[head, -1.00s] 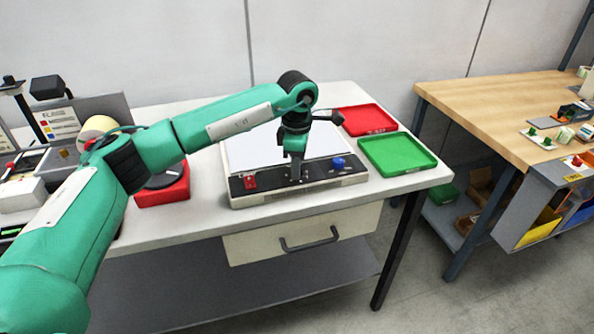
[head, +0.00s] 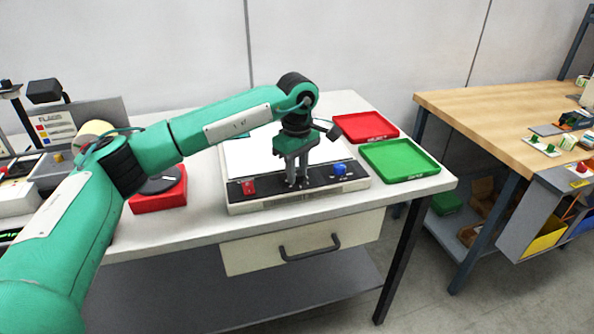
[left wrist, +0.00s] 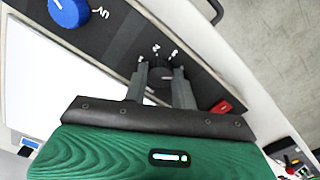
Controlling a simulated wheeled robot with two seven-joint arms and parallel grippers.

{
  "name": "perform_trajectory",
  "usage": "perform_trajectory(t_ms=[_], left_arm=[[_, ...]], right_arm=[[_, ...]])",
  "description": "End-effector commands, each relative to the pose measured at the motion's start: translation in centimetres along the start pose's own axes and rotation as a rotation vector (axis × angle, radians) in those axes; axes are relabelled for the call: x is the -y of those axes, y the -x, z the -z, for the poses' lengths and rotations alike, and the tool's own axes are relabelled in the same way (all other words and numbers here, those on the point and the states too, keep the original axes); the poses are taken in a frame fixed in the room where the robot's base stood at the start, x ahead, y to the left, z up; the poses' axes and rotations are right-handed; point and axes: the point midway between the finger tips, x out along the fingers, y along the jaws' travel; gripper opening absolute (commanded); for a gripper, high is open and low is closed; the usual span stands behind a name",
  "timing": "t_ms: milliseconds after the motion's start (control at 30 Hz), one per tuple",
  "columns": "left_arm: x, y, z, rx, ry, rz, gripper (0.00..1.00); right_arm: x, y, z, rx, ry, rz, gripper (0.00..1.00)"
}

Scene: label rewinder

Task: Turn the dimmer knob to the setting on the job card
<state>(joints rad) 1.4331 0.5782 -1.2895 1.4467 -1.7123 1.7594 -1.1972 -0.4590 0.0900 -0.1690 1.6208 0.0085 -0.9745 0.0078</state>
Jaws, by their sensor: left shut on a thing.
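A light box with a white top panel (head: 242,158) stands on the white table, with a dark control strip along its front. My left gripper (head: 297,184) points down at the middle of this strip. In the left wrist view the left gripper (left wrist: 161,82) has its fingers on both sides of a small black dimmer knob (left wrist: 159,77), with printed marks beside it. The knob's pointer cannot be read clearly. A blue knob (head: 339,169) marked UV sits to the right, and a red switch (head: 248,187) to the left. My right gripper is not in view.
A red tray (head: 365,127) and a green tray (head: 400,160) lie right of the box. A red block-shaped base (head: 158,201) with a dark disc stands left of it. A sign with coloured squares (head: 55,127) is at the left. A wooden bench (head: 480,105) stands beyond a gap.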

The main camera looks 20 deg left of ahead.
Motion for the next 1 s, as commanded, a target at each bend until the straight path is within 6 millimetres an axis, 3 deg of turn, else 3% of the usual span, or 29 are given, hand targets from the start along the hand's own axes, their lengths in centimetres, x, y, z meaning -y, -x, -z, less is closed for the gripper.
perform_trajectory(t_ms=[433, 467, 567, 867, 1000], left_arm=[[-0.1, 0.4, 0.1, -0.001, -0.008, -0.007, 0.04], [-0.1, 0.4, 0.1, -0.001, -0.008, -0.007, 0.29], [-0.1, 0.3, 0.1, -0.001, -0.008, -0.006, 0.48], [0.0, 0.2, 0.0, -0.001, -0.009, -0.002, 0.49], [-0.1, 1.4, 0.1, -0.002, -0.009, -0.004, 0.49]], right_arm=[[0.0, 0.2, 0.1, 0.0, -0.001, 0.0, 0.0], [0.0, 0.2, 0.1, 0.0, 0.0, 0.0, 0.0], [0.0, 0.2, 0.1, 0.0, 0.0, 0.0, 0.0], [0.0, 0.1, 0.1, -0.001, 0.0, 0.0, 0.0], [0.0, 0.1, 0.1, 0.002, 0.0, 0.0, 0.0]])
